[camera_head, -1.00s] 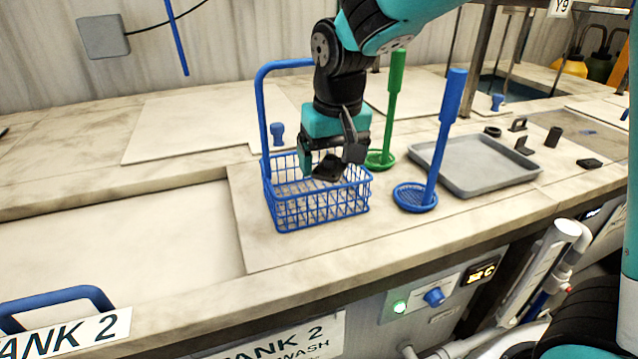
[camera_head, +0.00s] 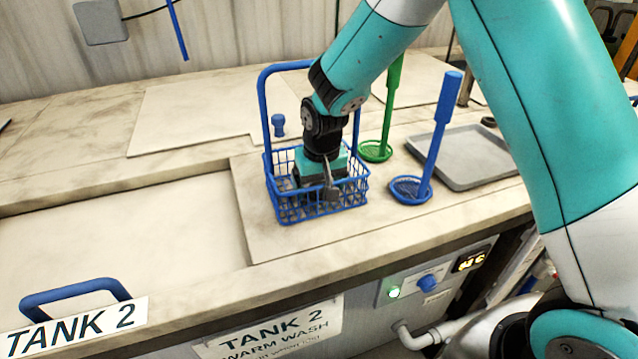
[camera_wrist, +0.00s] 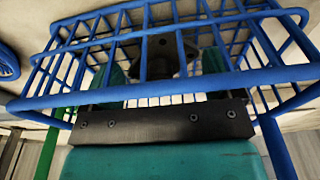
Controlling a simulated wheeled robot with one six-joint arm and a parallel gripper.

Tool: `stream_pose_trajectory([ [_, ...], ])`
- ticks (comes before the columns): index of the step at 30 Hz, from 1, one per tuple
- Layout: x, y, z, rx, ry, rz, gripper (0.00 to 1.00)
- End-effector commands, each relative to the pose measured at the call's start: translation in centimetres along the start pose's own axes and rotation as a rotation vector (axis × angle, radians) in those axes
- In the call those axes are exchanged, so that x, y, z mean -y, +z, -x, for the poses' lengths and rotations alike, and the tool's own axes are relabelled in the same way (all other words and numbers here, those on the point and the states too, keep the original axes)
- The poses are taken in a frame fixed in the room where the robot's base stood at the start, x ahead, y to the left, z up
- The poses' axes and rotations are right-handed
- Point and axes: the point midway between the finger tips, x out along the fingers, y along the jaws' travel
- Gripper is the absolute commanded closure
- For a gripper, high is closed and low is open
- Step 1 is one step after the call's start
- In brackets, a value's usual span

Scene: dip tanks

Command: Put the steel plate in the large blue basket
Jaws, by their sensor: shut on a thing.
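The large blue basket (camera_head: 264,108) is a wire basket with a tall hoop handle, standing upright on the counter. My gripper (camera_head: 317,188) points down inside its walls, below the rim. In the wrist view the blue wires (camera_wrist: 140,98) surround my gripper (camera_wrist: 160,66). The steel plate (camera_wrist: 160,54) shows there as a small dark grey piece between the fingers, partly hidden by wires. My gripper is shut on it. In the head view the plate is mostly hidden by the gripper and mesh; I cannot tell whether it touches the basket floor.
Right of the basket stand a green long-handled strainer (camera_head: 375,150) and a blue one (camera_head: 412,190). A grey tray (camera_head: 462,185) lies further right, partly behind my arm. A small blue knob (camera_head: 279,125) sits behind the basket. The tank 2 lid (camera_head: 120,235) at left is clear.

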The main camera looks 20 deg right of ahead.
Motion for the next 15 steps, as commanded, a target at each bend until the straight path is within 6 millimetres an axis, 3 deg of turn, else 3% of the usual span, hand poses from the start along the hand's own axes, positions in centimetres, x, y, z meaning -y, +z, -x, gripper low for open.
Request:
stream_pose_trajectory([
  [14,0.00,0.21,-1.40,-0.002,0.000,0.000,0.39],
  [15,0.00,0.20,-1.35,-0.002,0.000,0.000,0.10],
])
